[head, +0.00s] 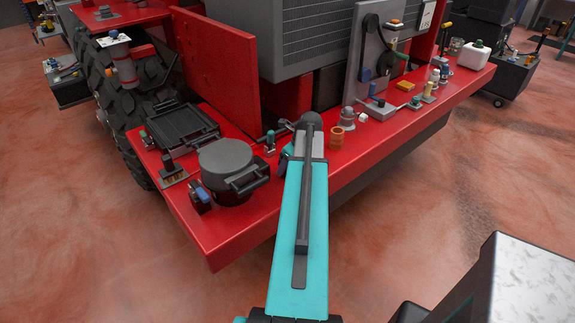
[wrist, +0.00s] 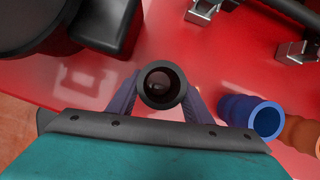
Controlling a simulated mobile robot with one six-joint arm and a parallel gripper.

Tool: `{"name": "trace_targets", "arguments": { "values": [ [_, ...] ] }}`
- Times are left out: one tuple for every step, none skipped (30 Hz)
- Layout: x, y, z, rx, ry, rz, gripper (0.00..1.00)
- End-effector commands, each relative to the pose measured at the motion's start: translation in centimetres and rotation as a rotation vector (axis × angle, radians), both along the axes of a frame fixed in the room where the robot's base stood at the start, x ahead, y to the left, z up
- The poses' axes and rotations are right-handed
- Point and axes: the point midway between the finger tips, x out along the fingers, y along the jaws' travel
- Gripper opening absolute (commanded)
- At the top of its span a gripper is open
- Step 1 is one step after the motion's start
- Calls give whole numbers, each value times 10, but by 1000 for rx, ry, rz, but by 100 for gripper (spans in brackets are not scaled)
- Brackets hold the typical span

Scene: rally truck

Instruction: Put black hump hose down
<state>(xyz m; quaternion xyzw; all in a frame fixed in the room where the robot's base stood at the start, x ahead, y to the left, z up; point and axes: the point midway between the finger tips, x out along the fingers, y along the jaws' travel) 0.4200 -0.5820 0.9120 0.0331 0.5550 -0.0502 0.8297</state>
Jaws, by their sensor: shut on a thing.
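The black hump hose (wrist: 162,101) is upright between my fingers in the wrist view, with its round open end facing the camera. My gripper (wrist: 160,93) is shut on it, one dark finger on each side. Red deck surface shows below and around it; I cannot tell whether the hose touches the deck. In the head view my teal arm hides the hose and most of the gripper, which are over the red deck (head: 262,212) right of the black lidded pot. A blue hose (wrist: 266,120) stands just right of the gripper in the wrist view.
The black pot (head: 226,158) and its handle (wrist: 113,26) are close on the left. An orange hose (head: 336,138) stands beside the blue one. Metal clamps (wrist: 292,52) lie at the upper right in the wrist view. Bare red deck lies between pot and gripper.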

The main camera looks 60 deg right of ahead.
Motion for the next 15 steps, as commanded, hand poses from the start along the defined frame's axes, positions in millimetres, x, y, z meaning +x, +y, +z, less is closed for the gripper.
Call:
{"name": "trace_targets", "arguments": {
  "values": [
    [0, 0, 0, 0, 0, 0, 5],
    [0, 0, 0, 0, 0, 0, 5],
    [0, 0, 0, 0, 0, 0, 5],
    [0, 0, 0, 0, 0, 0, 5],
    [0, 0, -1, 0, 0, 0, 5],
    [0, 0, -2, 0, 0, 0, 5],
    [0, 0, -3, 0, 0, 0, 5],
    [0, 0, -3, 0, 0, 0, 49],
    [0, 0, -2, 0, 0, 0, 56],
    [0, 0, -2, 0, 0, 0, 61],
    [0, 0, -2, 0, 0, 0, 64],
    [-1, -1, -2, -1, 0, -1, 64],
    [-1, -1, -2, -1, 0, -1, 64],
    [-1, -1, -2, -1, 0, -1, 64],
    [-1, -1, -2, -1, 0, -1, 64]
  ]
}}
